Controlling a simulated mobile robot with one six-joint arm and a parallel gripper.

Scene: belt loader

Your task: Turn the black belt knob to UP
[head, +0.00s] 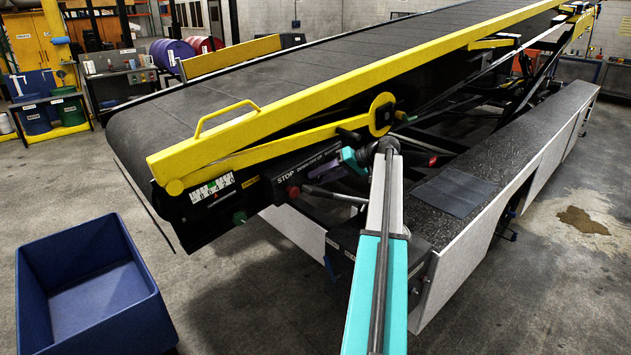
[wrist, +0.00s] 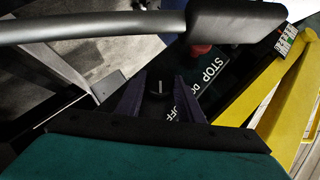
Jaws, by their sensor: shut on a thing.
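The black belt knob (wrist: 160,88) shows in the wrist view, with a short pale mark on its face. The dark purple fingers of my gripper (wrist: 160,97) stand on both sides of it and are shut on it. In the head view my gripper (head: 333,165) is at the control panel (head: 306,170) on the loader's side, and the knob is hidden there. Panel lettering reads STOP and, partly covered, OFF. The UP label is hidden in the wrist view, so I cannot tell the knob's setting for certain.
A red stop button (head: 293,191) sits close beside the knob; it also shows in the wrist view (wrist: 201,49). The yellow rail (head: 330,90) runs above the panel. A black deck (head: 500,165) lies right. A blue bin (head: 85,285) stands on the floor at left.

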